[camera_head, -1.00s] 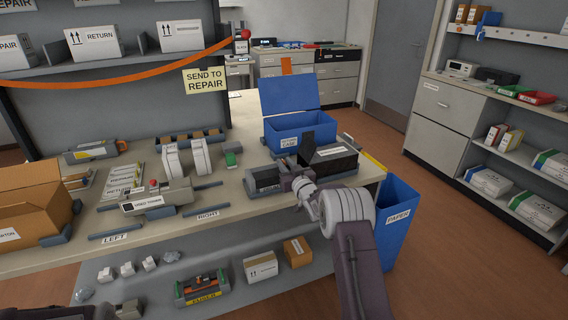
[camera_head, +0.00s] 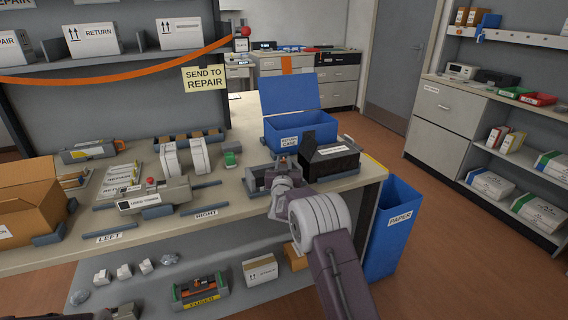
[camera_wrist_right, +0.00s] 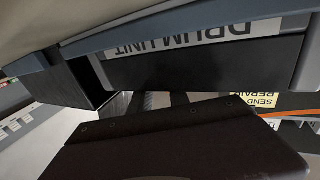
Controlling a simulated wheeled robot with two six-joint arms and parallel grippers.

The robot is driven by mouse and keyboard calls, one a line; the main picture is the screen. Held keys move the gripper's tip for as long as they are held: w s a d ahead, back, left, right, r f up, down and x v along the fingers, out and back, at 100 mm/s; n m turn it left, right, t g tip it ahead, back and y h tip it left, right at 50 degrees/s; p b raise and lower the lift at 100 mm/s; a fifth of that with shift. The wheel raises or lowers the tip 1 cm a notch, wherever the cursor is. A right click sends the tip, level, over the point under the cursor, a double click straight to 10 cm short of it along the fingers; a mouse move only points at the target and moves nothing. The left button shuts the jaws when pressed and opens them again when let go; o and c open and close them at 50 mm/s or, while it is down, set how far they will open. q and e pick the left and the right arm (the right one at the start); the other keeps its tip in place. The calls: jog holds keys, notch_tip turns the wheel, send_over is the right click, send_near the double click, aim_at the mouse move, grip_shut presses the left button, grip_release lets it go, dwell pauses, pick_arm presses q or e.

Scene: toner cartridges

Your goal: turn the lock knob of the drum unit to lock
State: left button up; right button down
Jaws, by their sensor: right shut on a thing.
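The drum unit (camera_head: 257,178) is a low dark body with grey ends, near the right of the bench in the head view. In the right wrist view its DRUM UNIT label (camera_wrist_right: 224,34) shows upside down along the top. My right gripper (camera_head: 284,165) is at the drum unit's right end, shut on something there. It appears to be the lock knob, which is hidden behind my gripper. In the right wrist view a dark gripper part (camera_wrist_right: 180,140) fills the bottom and the grip itself is hidden. I see no fingers of my left gripper.
A labelled black box (camera_head: 330,158) stands close on the right of my right gripper. An open blue case (camera_head: 305,130) is behind it. A grey unit (camera_head: 170,197) sits left on the bench. A blue paper bin (camera_head: 398,225) stands off the right end.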

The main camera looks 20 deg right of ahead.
aim_at(283, 161)
jog(key=shift+f, duration=0.15)
jog(key=c, duration=1.5)
grip_release()
jog(key=shift+c, duration=0.2)
jog(key=shift+s+a, duration=0.25)
jog(key=shift+s, duration=0.3)
jog(key=v, duration=0.2)
jog(key=shift+s+a, duration=0.1)
jog(key=shift+s, duration=0.2)
jog(key=b+v, duration=0.3)
jog(key=shift+s+a+f, duration=0.15)
jog(key=shift+s+f, duration=0.1)
jog(key=shift+s, duration=0.1)
jog(key=shift+s+a+r+b, duration=0.1)
jog(key=shift+s+a+b, duration=0.1)
jog(key=shift+s+b, duration=0.3)
jog(key=shift+s+r, duration=0.15)
jog(key=shift+s, duration=0.1)
